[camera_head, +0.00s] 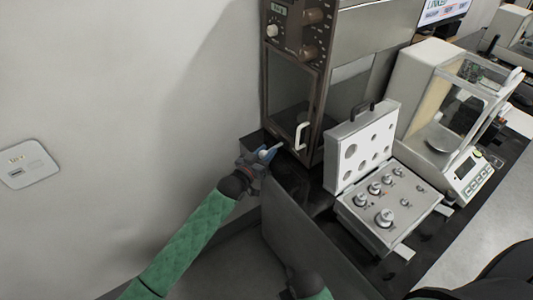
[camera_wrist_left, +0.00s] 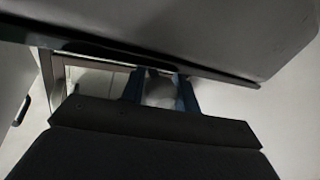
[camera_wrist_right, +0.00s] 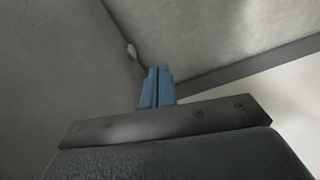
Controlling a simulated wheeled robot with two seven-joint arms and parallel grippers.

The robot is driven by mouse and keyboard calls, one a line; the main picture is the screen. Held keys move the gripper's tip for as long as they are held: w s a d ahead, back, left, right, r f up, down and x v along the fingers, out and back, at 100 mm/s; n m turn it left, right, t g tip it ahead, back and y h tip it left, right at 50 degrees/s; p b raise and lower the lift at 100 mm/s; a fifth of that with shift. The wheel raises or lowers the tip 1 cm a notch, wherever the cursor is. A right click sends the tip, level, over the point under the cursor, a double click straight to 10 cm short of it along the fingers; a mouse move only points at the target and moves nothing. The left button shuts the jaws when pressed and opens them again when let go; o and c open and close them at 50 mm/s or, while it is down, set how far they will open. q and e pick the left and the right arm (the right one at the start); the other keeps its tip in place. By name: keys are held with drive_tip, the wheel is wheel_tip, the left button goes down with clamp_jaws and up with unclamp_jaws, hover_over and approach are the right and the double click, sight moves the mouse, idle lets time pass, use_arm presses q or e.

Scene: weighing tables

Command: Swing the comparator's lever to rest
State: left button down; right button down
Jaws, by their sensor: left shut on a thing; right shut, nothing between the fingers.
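The comparator (camera_head: 295,90) is a tall brown cabinet with a glass front, a display and knobs at the back of the table. A white lever (camera_head: 273,150) shows at its lower left corner. My left gripper (camera_head: 262,156) is at that corner, shut on the lever. In the left wrist view, the left gripper's blue fingers (camera_wrist_left: 160,90) stand apart with a pale piece between them, mostly dim. My right gripper (camera_wrist_right: 156,86) is shut and empty in the right wrist view, facing grey surfaces. Its fingertips are hard to make out in the head view.
A white bar handle (camera_head: 301,135) stands on the cabinet's front, close to the left gripper. An open weight case (camera_head: 343,180) with several metal weights sits to the right. Beyond it is a white balance (camera_head: 412,80). A wall with a socket plate (camera_head: 30,172) bounds the left.

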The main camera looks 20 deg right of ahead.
use_arm(q)
drive_tip(key=shift+w+a+r, duration=0.2)
drive_tip(key=shift+w+a, duration=0.05)
drive_tip(key=shift+w, duration=0.1)
drive_tip(key=c, duration=1.3)
unclamp_jaws()
drive_tip(key=shift+o, duration=0.8)
drive_tip(key=shift+f, duration=0.2)
drive_tip(key=shift+s, duration=0.1)
drive_tip(key=shift+s+a, duration=0.1)
drive_tip(key=shift+s, duration=0.1)
drive_tip(key=shift+s+a+f, duration=0.1)
drive_tip(key=shift+s+a, duration=0.15)
drive_tip(key=shift+s+a+b, duration=0.35)
drive_tip(key=shift+a+b, duration=0.1)
drive_tip(key=shift+b+v, duration=0.6)
drive_tip(key=shift+v, duration=2.05)
use_arm(e)
wheel_tip(320, 180, up, 9)
drive_tip(key=shift+s+f, duration=0.2)
drive_tip(key=shift+s, duration=0.25)
